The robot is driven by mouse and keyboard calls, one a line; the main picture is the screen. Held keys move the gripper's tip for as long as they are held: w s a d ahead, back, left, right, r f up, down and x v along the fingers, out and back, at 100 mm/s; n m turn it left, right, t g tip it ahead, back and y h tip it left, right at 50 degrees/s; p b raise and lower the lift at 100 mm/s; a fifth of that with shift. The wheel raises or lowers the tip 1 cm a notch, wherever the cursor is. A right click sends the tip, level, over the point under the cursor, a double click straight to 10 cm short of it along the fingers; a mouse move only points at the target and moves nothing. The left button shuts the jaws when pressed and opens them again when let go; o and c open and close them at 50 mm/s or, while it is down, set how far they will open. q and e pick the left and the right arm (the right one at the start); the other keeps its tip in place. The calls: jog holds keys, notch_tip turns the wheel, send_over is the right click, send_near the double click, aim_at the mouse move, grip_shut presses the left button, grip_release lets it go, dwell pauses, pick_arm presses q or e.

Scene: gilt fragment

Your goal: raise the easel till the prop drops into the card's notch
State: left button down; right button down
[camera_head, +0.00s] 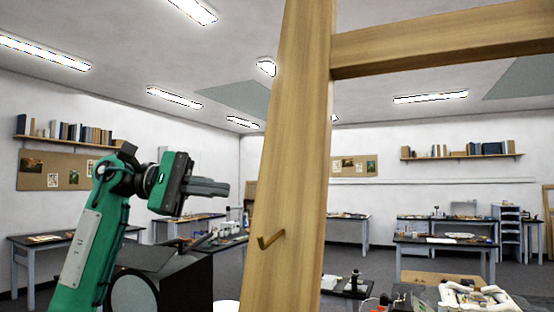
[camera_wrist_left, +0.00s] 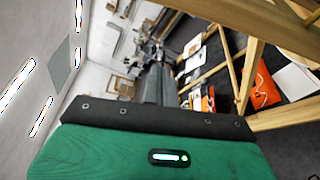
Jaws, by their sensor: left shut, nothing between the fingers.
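My left gripper (camera_head: 224,188) is shut and empty, raised at the left of the head view and pointing right toward a large wooden post (camera_head: 290,150). A gap shows between its tips and the post in that view. The same gripper (camera_wrist_left: 158,75) points away from the camera in the left wrist view, with wooden bars (camera_wrist_left: 218,69) to its right. A small brass-coloured hook (camera_head: 270,240) sticks out of the post. I cannot make out the easel, its prop or the card's notch for certain. My right gripper is not in view.
A wooden crossbar (camera_head: 440,40) runs right from the post. A dark slanted board (camera_head: 147,257) stands below my left arm. Orange-and-white sheets (camera_wrist_left: 258,82) lie among the wooden bars. Workbenches (camera_head: 440,243) stand farther back.

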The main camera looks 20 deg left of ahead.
aim_at(259, 177)
pick_arm(q)
jog(key=shift+m+g+h, duration=0.3)
jog(key=shift+m+g, duration=0.1)
jog(key=shift+m, duration=0.3)
jog(key=d+p, duration=0.2)
jog(key=d, duration=0.1)
jog(key=d+r+p, duration=0.1)
jog(key=d+p, duration=0.1)
jog(key=d, duration=0.1)
jog(key=d+r+p, duration=0.1)
jog(key=d+p, duration=0.1)
jog(key=d, duration=0.1)
jog(key=shift+s+d+p, duration=0.25)
jog(key=shift+p, duration=0.05)
jog(key=shift+s, duration=0.2)
jog(key=shift+w+d, duration=0.1)
